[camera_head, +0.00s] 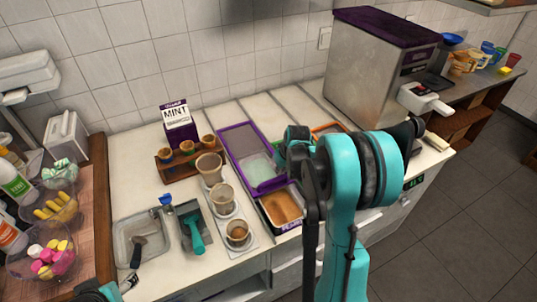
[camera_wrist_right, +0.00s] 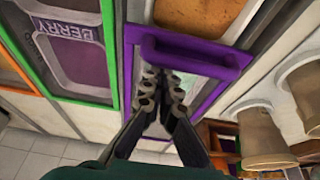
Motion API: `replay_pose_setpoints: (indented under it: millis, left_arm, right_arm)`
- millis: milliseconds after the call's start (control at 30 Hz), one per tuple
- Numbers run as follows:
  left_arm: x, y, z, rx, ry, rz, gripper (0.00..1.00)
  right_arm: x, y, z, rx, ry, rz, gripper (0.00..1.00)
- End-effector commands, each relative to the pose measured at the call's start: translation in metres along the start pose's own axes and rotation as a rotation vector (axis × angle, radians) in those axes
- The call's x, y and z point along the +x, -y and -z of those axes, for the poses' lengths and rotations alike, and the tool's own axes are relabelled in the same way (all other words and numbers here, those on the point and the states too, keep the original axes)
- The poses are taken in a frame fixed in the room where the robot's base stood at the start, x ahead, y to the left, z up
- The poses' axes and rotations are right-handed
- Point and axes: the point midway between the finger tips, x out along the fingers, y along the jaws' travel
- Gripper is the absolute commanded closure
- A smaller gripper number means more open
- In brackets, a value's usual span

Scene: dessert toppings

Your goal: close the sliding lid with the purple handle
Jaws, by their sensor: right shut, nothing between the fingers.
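The purple-framed bin (camera_head: 222,137) is set in the counter. Its sliding lid (camera_head: 258,168) covers the middle of the frame and leaves the front part open, showing brown topping (camera_head: 281,207). In the right wrist view the purple handle (camera_wrist_right: 188,58) is a raised bar across the lid's end, with brown topping (camera_wrist_right: 200,14) uncovered beyond it. My right gripper (camera_wrist_right: 162,88) is shut and empty, its fingertips over the lid close to the handle; I cannot tell whether they touch it. In the head view my right arm hides part of that area.
A green-framed bin marked BERRY (camera_wrist_right: 75,60) adjoins the purple one. Cups in a metal holder (camera_head: 222,195) stand left of the bin, and a wooden rack (camera_head: 180,168) with cones is behind them. A large metal machine (camera_head: 375,70) stands at the back right.

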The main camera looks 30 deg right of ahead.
Motion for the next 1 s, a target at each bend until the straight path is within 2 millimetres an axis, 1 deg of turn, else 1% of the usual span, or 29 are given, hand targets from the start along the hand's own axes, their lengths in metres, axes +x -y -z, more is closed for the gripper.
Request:
replay_pose_setpoints:
  millis: [33, 200, 400, 500, 600, 700, 800, 1000]
  left_arm:
    - [0.000, 0.000, 0.000, 0.000, 0.000, 0.000, 0.40]
    - [-0.001, 0.000, 0.001, 0.000, 0.000, 0.000, 0.40]
    - [-0.003, 0.000, 0.002, 0.000, 0.000, 0.000, 0.40]
    - [-0.004, 0.000, 0.003, 0.000, 0.000, 0.000, 0.40]
    - [-0.005, 0.000, 0.004, 0.000, 0.000, 0.000, 0.40]
    - [-0.006, 0.000, 0.004, 0.000, 0.000, 0.000, 0.40]
    - [-0.006, 0.000, 0.004, 0.000, 0.000, 0.000, 0.40]
    - [-0.006, 0.000, 0.004, 0.000, 0.000, 0.000, 0.40]
  right_arm:
    - [-0.007, -0.001, -0.020, 0.004, 0.001, -0.001, 1.00]
    - [-0.028, -0.001, -0.074, 0.004, 0.001, -0.002, 1.00]
    - [-0.048, 0.000, -0.129, 0.005, 0.001, -0.001, 1.00]
    - [-0.056, 0.000, -0.149, 0.004, 0.002, -0.001, 1.00]
    - [-0.061, 0.000, -0.165, 0.004, 0.001, -0.001, 1.00]
    - [-0.065, 0.000, -0.175, 0.003, 0.000, 0.000, 1.00]
    - [-0.068, 0.000, -0.182, 0.002, 0.000, 0.000, 1.00]
    - [-0.069, 0.000, -0.187, 0.000, 0.003, 0.000, 1.00]
